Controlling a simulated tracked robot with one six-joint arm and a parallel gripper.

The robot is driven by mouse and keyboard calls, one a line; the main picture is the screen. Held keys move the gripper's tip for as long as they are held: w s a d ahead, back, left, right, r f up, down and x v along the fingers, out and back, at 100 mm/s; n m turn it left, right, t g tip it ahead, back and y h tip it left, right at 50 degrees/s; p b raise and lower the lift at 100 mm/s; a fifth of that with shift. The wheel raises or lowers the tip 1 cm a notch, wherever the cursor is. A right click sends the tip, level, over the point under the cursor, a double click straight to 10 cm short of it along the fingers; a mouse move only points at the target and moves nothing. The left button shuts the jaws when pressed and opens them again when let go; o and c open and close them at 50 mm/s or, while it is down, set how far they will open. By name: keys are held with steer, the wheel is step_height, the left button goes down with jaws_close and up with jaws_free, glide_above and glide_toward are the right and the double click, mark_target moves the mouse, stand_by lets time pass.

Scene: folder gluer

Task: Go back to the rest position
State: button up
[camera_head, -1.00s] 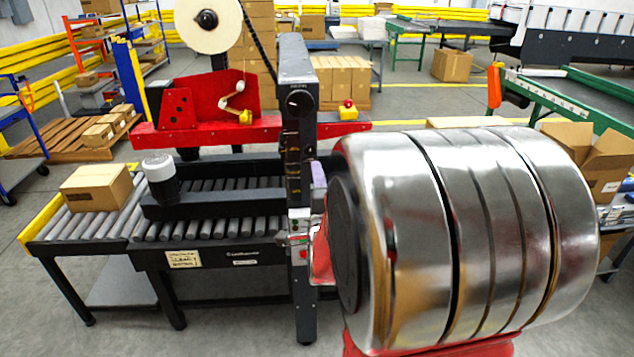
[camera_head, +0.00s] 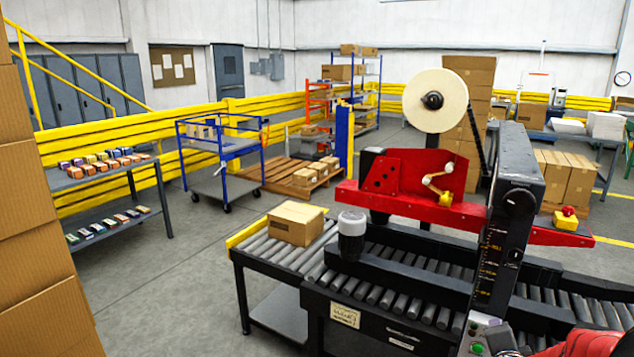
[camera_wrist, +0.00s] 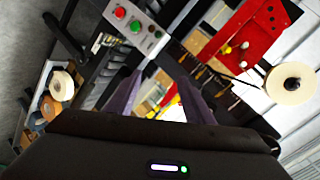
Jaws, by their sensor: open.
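My gripper (camera_wrist: 158,98) shows in the wrist view with its two purple-grey fingers apart and nothing visible held between them. Beyond the fingers are a grey control panel (camera_wrist: 137,20) with red and green buttons and a red machine head (camera_wrist: 243,38). I cannot tell the exact gap between the fingers and the machine. In the head view my gripper is out of the picture. A red part at the bottom right corner seems to be my arm.
The taping machine's black column (camera_head: 502,215) stands close at right, beside a roller conveyor (camera_head: 285,250) carrying a closed carton (camera_head: 296,223). Stacked cardboard (camera_head: 40,220) is close at left. A blue cart (camera_head: 222,165) and pallet (camera_head: 285,178) stand behind open grey floor.

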steer(key=s+a+f+n+g+y, duration=0.1)
steer(key=s+a+n+g+y, duration=0.15)
steer(key=s+a+n, duration=0.35)
steer(key=s+a+f+n+g+y, duration=0.1)
steer(key=s+a+n+g+y, duration=0.2)
steer(key=a, duration=0.5)
steer(key=s+a+r+n, duration=0.4)
steer(key=a+r, duration=0.1)
steer(key=a, duration=0.2)
steer(key=s+a+r+n+y, duration=0.1)
steer(key=s+a+r+n, duration=0.3)
steer(key=a, duration=0.3)
steer(key=shift+r+n, duration=0.7)
steer(key=shift+n, duration=0.1)
steer(key=shift+t, duration=0.25)
steer(key=shift+c, duration=0.5)
